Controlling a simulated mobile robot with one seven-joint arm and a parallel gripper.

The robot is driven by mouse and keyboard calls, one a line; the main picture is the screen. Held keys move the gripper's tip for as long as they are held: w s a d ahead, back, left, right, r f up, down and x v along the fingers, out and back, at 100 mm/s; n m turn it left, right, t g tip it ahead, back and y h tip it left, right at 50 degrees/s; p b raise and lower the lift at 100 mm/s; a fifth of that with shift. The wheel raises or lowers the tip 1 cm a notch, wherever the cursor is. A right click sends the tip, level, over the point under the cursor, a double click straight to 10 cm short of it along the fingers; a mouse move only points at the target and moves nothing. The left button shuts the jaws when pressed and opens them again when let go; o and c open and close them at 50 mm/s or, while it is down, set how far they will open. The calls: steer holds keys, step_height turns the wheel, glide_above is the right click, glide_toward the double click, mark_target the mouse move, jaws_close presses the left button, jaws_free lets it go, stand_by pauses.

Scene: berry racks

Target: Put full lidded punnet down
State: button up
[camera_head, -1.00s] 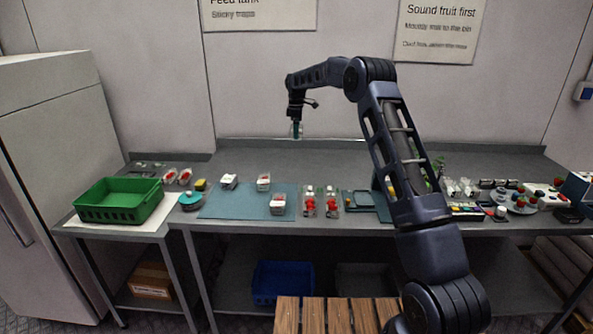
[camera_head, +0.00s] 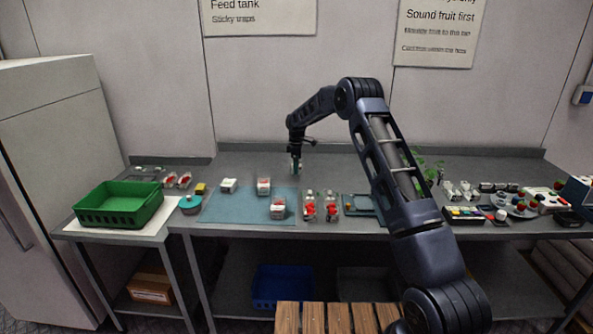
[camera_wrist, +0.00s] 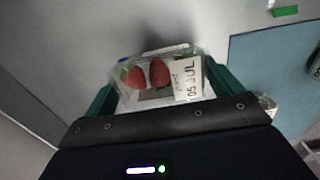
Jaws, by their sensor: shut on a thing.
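My gripper (camera_head: 295,170) hangs over the back of the grey bench, behind the blue mat (camera_head: 225,208). In the wrist view its green fingers (camera_wrist: 160,92) are shut on a clear lidded punnet (camera_wrist: 142,90). Red strawberries and a white label reading "05 JUL" show through the lid. In the head view the held punnet is too small to make out well. In the wrist view a dark shadow lies beside the punnet on the grey surface; I cannot tell whether it touches. The blue mat also shows at the right of the wrist view (camera_wrist: 270,75).
Punnets (camera_head: 264,186) stand on the mat, and two strawberry punnets (camera_head: 309,207) stand to its right. A green crate (camera_head: 120,205) is at the left. A plant (camera_head: 430,165) and small items are at the right. The bench behind the mat is mostly clear.

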steer(key=shift+f, duration=1.4)
steer(key=shift+f, duration=0.15)
steer(key=o, duration=0.7)
step_height(320, 180, up, 12)
steer(key=shift+d+r, duration=0.1)
steer(key=shift+r, duration=0.15)
